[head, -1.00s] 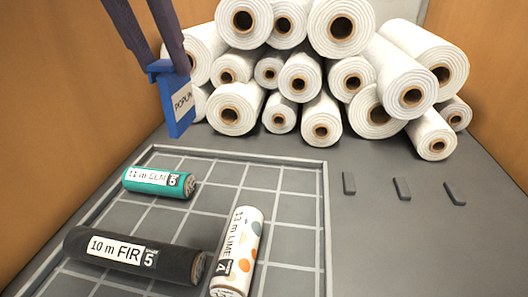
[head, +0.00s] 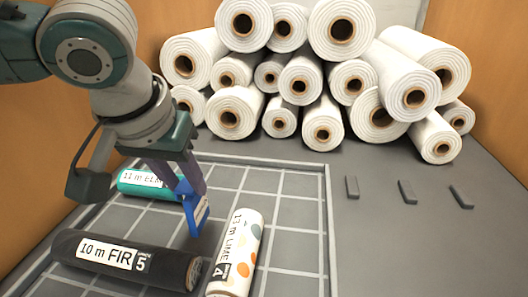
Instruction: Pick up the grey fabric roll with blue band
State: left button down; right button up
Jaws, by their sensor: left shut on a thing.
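A teal roll (head: 135,182) labelled "ELM" lies behind, partly hidden by my left gripper. A white roll with coloured dots (head: 246,255), labelled "13 m LIME 4", lies to the right of the blue tag. No grey roll with a blue band is visible. My right gripper is not in view.
A stack of white rolls (head: 300,78) stands at the back. Several small dark blocks (head: 407,192) sit on the grey surface right of the tray. Orange-brown walls (head: 497,110) close both sides.

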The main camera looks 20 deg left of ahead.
aim_at(196, 207)
pick_arm(q)
jog(key=shift+f, duration=1.25)
jog(key=shift+f, duration=0.1)
jog(key=c, duration=0.5)
grip_release()
jog(key=shift+c, duration=0.2)
